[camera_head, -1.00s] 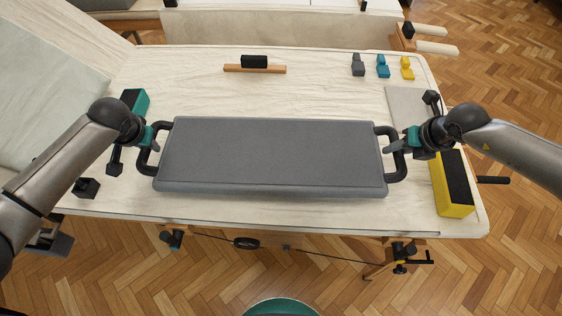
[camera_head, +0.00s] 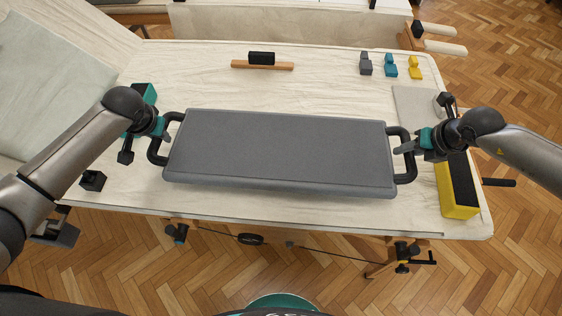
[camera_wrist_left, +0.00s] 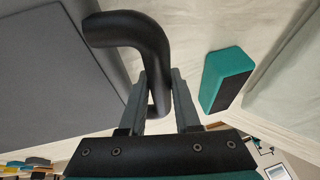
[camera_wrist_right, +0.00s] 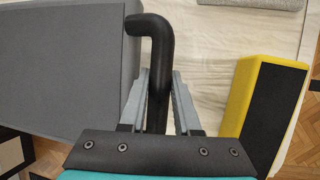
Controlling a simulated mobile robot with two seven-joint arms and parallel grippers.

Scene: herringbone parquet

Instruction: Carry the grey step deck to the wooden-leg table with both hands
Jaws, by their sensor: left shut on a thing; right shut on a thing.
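The grey step deck (camera_head: 280,152) is a flat rectangular slab with a black loop handle at each end. It is held over the cream-topped table (camera_head: 120,205), whose wooden legs show below the front edge; I cannot tell how high above it. My left gripper (camera_head: 163,133) is shut on the left handle (camera_head: 155,150), with a finger on each side of the bar in the left wrist view (camera_wrist_left: 158,95). My right gripper (camera_head: 410,146) is shut on the right handle (camera_head: 409,172), also between the fingers in the right wrist view (camera_wrist_right: 158,95). The deck's underside is hidden.
A yellow and black block (camera_head: 458,190) lies near the right handle, and a teal block (camera_head: 150,93) near the left. A black block on a wooden bar (camera_head: 262,60) and several small weights (camera_head: 390,66) lie toward the back. Parquet floor is open at the right.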

